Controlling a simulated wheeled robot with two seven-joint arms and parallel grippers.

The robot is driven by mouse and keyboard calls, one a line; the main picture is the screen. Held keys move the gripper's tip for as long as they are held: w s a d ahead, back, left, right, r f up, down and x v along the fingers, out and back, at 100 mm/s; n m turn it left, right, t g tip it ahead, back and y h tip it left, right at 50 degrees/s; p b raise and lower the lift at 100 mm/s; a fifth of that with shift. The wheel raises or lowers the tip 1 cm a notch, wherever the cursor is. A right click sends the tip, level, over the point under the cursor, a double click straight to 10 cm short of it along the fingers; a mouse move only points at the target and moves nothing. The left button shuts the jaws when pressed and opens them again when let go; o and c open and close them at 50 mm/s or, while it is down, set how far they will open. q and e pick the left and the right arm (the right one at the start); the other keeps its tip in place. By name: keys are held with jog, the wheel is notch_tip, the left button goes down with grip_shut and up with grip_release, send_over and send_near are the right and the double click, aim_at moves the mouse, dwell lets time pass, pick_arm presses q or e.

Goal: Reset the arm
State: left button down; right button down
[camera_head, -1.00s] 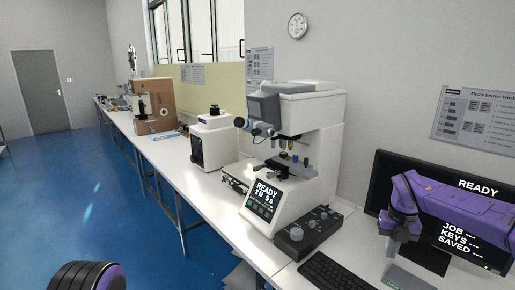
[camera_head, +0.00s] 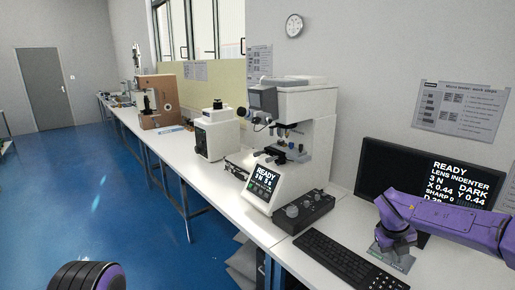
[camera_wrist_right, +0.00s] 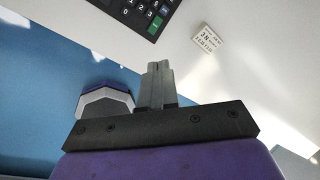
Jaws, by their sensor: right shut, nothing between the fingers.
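My right arm, purple, comes in from the right edge in the head view. Of my left side only a dark, ribbed purple arm part shows at the lower left of the head view; the left gripper is out of the picture.
The white hardness tester (camera_head: 303,140) stands on the bench with a knob box (camera_head: 305,212) before it. The keyboard also shows in the head view (camera_head: 345,262). The monitor (camera_head: 385,165) stands behind my right arm.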

jog(key=s+a+f+n+t+h+b, duration=0.1)
jog(key=s+a+f+n+t+b, duration=0.15)
jog(key=s+f+n, duration=0.4)
jog(key=s+a+f+n+t+h+b, duration=0.1)
jog(key=s+a+f+n, duration=0.25)
jog(key=f+n, duration=0.5)
jog(key=s+a+f+n+t+b, duration=0.1)
jog(key=s+a+f+n+t, duration=0.3)
jog(key=f, duration=0.6)
jog(key=s+f+n+g+b, duration=0.1)
jog(key=s+f+n, duration=0.2)
jog(key=s, duration=0.5)
jog(key=s+f+n+g+y+b, duration=0.1)
jog(key=s+f+n, duration=0.3)
jog(key=s, duration=0.4)
jog(key=s+f+n+g+y+b, duration=0.1)
jog(key=s+f+n+g+b, duration=0.2)
jog(key=s, duration=0.6)
jog(key=shift+d+f+n, duration=0.4)
jog(key=shift+d+f, duration=0.05)
jog(key=shift+f, duration=0.35)
